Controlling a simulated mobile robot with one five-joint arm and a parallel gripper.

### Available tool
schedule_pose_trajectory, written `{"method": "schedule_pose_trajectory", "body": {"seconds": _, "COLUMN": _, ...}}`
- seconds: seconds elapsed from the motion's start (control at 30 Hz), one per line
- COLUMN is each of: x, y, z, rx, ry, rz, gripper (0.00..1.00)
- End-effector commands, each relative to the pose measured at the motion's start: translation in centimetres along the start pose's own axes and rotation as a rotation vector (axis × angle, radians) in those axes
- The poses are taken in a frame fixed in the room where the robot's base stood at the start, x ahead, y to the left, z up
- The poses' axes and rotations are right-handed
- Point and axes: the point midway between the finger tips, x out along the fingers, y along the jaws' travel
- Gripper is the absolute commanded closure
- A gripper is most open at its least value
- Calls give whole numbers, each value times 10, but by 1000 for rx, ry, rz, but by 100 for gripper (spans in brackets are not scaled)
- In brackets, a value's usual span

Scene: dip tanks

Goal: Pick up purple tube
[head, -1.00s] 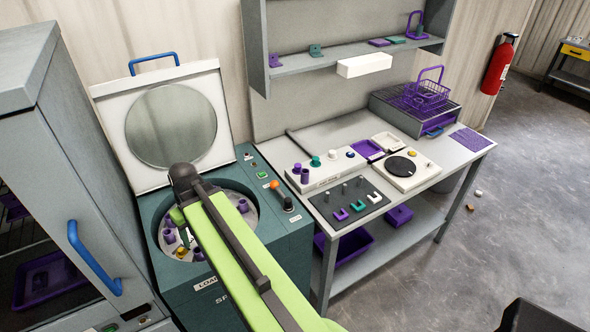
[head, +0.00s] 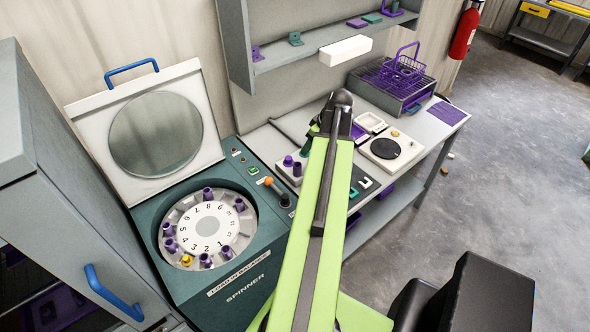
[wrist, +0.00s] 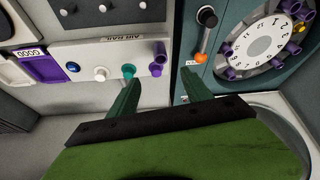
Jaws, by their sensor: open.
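A purple tube (wrist: 156,69) stands at the end of the white air rail (wrist: 95,62) in the wrist view, with a purple part (wrist: 160,47) just beyond it. The tube also shows in the head view (head: 297,169) beside a rounded purple knob (head: 288,160). My gripper (wrist: 160,90) is open and empty. Its two green fingers point toward the rail, with the tube beyond the gap between them. Contact with the tube is not visible. Several more purple tubes (head: 239,204) sit in the spinner's rotor. My arm hides most of the rail in the head view.
The spinner (head: 237,285) has its lid (head: 155,135) raised. An orange-tipped lever (wrist: 201,57) stands close to the right finger. A teal fitting (wrist: 128,71) is near the left finger. A shelf (head: 315,40) overhangs the bench.

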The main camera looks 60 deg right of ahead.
Motion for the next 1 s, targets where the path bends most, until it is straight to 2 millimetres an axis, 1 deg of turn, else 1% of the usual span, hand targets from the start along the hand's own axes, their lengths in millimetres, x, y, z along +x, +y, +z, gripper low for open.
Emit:
{"method": "schedule_pose_trajectory", "body": {"seconds": 0.03, "x": 17, "y": -1, "z": 2, "rx": -3, "ry": 0, "rz": -1, "gripper": 42}}
{"method": "schedule_pose_trajectory", "body": {"seconds": 0.2, "x": 59, "y": -3, "z": 1, "rx": -7, "ry": 0, "rz": -3, "gripper": 42}}
{"method": "schedule_pose_trajectory", "body": {"seconds": 0.4, "x": 104, "y": -5, "z": -1, "rx": -9, "ry": 0, "rz": -4, "gripper": 42}}
{"method": "schedule_pose_trajectory", "body": {"seconds": 0.5, "x": 116, "y": -6, "z": -3, "rx": -10, "ry": 0, "rz": -4, "gripper": 42}}
{"method": "schedule_pose_trajectory", "body": {"seconds": 0.67, "x": 115, "y": -6, "z": -5, "rx": -9, "ry": 0, "rz": -4, "gripper": 42}}
{"method": "schedule_pose_trajectory", "body": {"seconds": 0.73, "x": 119, "y": -6, "z": -5, "rx": -10, "ry": -1, "rz": -4, "gripper": 42}}
{"method": "schedule_pose_trajectory", "body": {"seconds": 0.87, "x": 140, "y": -5, "z": -3, "rx": -10, "ry": -1, "rz": -5, "gripper": 42}}
{"method": "schedule_pose_trajectory", "body": {"seconds": 1.0, "x": 165, "y": -4, "z": -2, "rx": -10, "ry": -1, "rz": -5, "gripper": 42}}
